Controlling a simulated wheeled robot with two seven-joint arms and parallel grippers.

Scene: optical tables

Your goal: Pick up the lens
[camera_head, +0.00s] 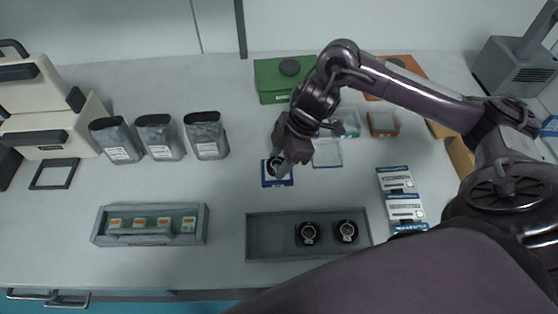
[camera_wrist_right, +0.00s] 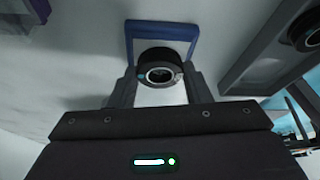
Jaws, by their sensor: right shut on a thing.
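A round black lens (camera_head: 276,166) is at the blue-edged square pad (camera_head: 268,181) in the middle of the table. My right gripper (camera_head: 283,168) is shut on it, reaching down from the upper right. In the right wrist view the lens (camera_wrist_right: 159,70) shows its dark ring and pale centre between the two fingers (camera_wrist_right: 160,88), with the blue frame of the pad (camera_wrist_right: 160,29) behind it. I cannot tell whether the lens touches the pad. Two similar black lenses (camera_head: 308,233) (camera_head: 346,231) sit in the grey tray (camera_head: 272,257) in front. My left gripper is not in view.
A grey tray with orange-marked pieces (camera_head: 98,228) lies at the front left. Several grey pouches (camera_head: 207,135) stand behind it. A green box (camera_head: 270,85) is at the back, and blue-and-white packets (camera_head: 403,207) lie at the right. The table left of the pad is clear.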

